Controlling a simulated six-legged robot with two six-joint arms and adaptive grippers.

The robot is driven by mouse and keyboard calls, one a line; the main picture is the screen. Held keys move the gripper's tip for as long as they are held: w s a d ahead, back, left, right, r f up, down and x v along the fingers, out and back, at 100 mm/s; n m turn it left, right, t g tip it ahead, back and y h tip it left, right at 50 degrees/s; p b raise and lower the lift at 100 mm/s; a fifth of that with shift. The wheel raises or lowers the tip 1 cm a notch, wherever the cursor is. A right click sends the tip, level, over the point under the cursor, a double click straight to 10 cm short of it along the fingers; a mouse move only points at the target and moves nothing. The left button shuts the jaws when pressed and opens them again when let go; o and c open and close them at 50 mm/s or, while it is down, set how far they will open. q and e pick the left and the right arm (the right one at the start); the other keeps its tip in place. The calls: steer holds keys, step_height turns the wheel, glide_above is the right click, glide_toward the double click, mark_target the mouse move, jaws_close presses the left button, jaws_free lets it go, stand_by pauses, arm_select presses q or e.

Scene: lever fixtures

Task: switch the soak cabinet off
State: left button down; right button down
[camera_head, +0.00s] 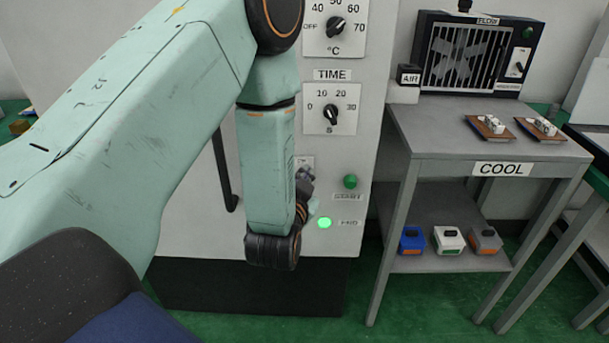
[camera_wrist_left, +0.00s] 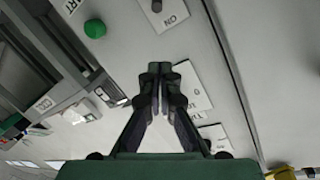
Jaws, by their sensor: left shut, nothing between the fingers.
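The soak cabinet is the tall pale grey panel (camera_head: 350,170) in the middle of the head view. Its switch plate (camera_head: 305,160) is left of the green START button (camera_head: 350,181) and mostly hidden by my arm and hand. In the left wrist view, turned upside down, the ON end of this plate (camera_wrist_left: 172,14) and a dark lever (camera_wrist_left: 156,5) are at the top edge. My left gripper (camera_wrist_left: 160,70) is shut and empty, in front of the cabinet face with the dial plate (camera_wrist_left: 193,88) behind its fingers. In the head view it is largely hidden. My right gripper is not in view.
The cabinet also has a TIME dial (camera_head: 331,114), a temperature dial (camera_head: 336,27) and a lit green lamp (camera_head: 324,223). A dark hooked handle (camera_head: 226,178) is left of my forearm. The COOL table (camera_head: 440,135) stands close at the right.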

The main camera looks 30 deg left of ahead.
mark_target(316, 152)
arm_select(q)
steer(key=b+x, duration=0.1)
steer(key=x, duration=0.8)
steer(key=shift+w+b, duration=0.2)
steer(key=shift+b, duration=0.15)
steer(key=shift+s+a+f+b, duration=0.15)
steer(key=shift+s+f, duration=0.3)
steer(key=shift+f, duration=0.1)
steer(key=shift+s+a+f+b, duration=0.15)
steer(key=shift+s+f, duration=0.25)
steer(key=shift+f, duration=0.15)
steer(key=shift+s+a+f, duration=0.2)
steer(key=shift+s+f, duration=0.2)
steer(key=shift+s, duration=0.05)
steer(key=shift+w+f, duration=0.1)
